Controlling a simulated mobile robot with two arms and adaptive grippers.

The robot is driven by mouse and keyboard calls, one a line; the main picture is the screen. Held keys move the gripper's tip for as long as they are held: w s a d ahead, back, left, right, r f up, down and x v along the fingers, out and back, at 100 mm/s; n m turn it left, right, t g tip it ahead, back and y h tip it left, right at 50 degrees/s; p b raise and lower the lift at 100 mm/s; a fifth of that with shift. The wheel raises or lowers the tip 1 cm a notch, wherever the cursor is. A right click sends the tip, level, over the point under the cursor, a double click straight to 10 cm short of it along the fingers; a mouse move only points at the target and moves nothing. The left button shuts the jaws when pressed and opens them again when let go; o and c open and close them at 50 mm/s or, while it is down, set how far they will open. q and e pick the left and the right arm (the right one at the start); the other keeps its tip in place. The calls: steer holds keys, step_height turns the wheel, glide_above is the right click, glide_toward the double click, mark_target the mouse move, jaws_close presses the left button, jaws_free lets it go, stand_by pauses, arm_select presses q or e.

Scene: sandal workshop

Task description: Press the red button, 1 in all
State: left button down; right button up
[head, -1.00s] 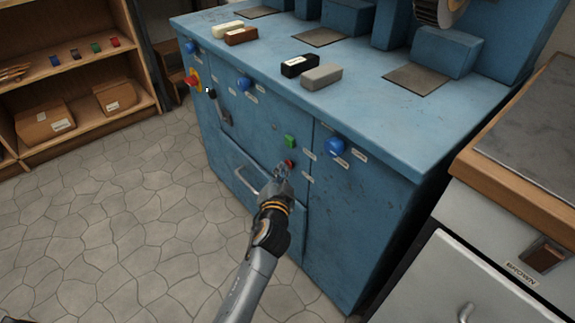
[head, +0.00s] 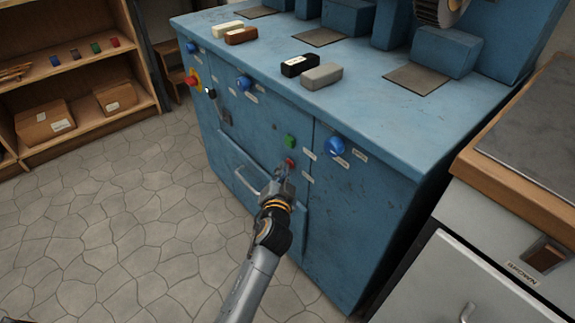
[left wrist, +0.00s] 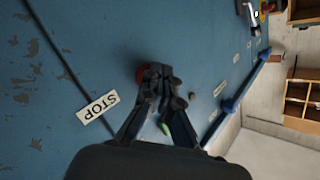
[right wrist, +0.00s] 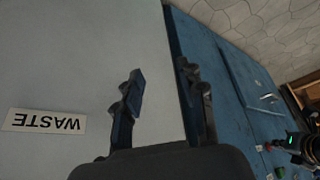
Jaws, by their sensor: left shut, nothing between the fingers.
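The small red button (head: 290,163) is on the front of the blue machine, just below a green button (head: 290,140). My left gripper (head: 286,176) is shut and empty, with its tips right by the red button. In the left wrist view, the red button (left wrist: 140,74) shows partly behind the closed fingertips (left wrist: 155,74), beside a STOP label (left wrist: 97,107). I cannot tell whether the tips touch it. My right gripper (right wrist: 160,82) is open and empty, in front of a pale panel with a WASTE label.
A larger red knob on a yellow plate (head: 193,83) and blue knobs (head: 335,146) are on the same machine. A drawer handle (head: 247,181) is left of my left gripper. Coloured blocks (head: 321,76) lie on the machine's top. A grey cabinet (head: 470,270) stands at the right.

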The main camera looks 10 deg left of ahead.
arm_select(q)
steer(key=shift+a, duration=0.1)
arm_select(e)
steer(key=shift+s, duration=0.1)
arm_select(q)
steer(key=shift+s+a+p, duration=0.4)
steer(key=shift+s, duration=0.25)
arm_select(e)
steer(key=s, duration=0.1)
steer(key=s+g, duration=0.1)
steer(key=s, duration=0.1)
steer(key=shift+d+f+g, duration=0.3)
steer(key=shift+d, duration=0.05)
steer(key=shift+r, duration=0.1)
arm_select(q)
steer(key=s+a+p, duration=0.1)
steer(key=s, duration=0.1)
steer(key=s+a, duration=0.2)
steer(key=shift+p, duration=0.4)
arm_select(e)
steer(key=shift+w+d+r, duration=0.1)
steer(key=shift+r, duration=0.8)
arm_select(q)
steer(key=shift+a, duration=0.15)
arm_select(e)
steer(key=shift+w, duration=0.1)
